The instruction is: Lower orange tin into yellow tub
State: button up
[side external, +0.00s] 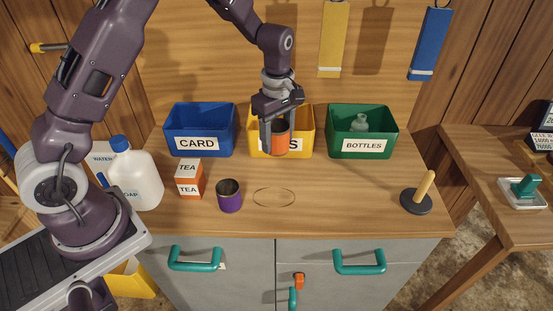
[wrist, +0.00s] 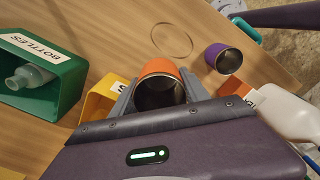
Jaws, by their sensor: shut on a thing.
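The orange tin (side external: 280,144) is held upright between the fingers of my gripper (side external: 279,138). In the side view it covers the middle of the label on the yellow tub's front wall (side external: 306,146), so it appears in front of that wall rather than inside. In the wrist view the tin (wrist: 159,67) shows its open, dark, empty mouth between the two fingers of my gripper (wrist: 158,88). The yellow tub (wrist: 98,104) shows there beside the left finger, partly hidden by my gripper. The tin's height above the table is hard to tell.
The blue CARD tub (side external: 220,132) and green BOTTLES tub (side external: 388,132), holding a bottle (side external: 360,123), flank the yellow one. A purple tin (side external: 229,197), tea box (side external: 189,179), white jug (side external: 140,182) and black-based plunger (side external: 417,201) stand in front. An empty ring outline (side external: 273,197) marks the table.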

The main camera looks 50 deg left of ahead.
jog(key=w+a+r, duration=0.2)
jog(key=w+a, duration=1)
jog(key=w, duration=0.1)
jog(key=shift+r, duration=0.2)
jog(key=shift+f, duration=0.1)
jog(key=shift+f, duration=5.05)
jog(key=shift+f, duration=2.5)
jog(key=o, duration=1.4)
jog(key=shift+o, duration=0.2)
jog(key=shift+r, duration=0.1)
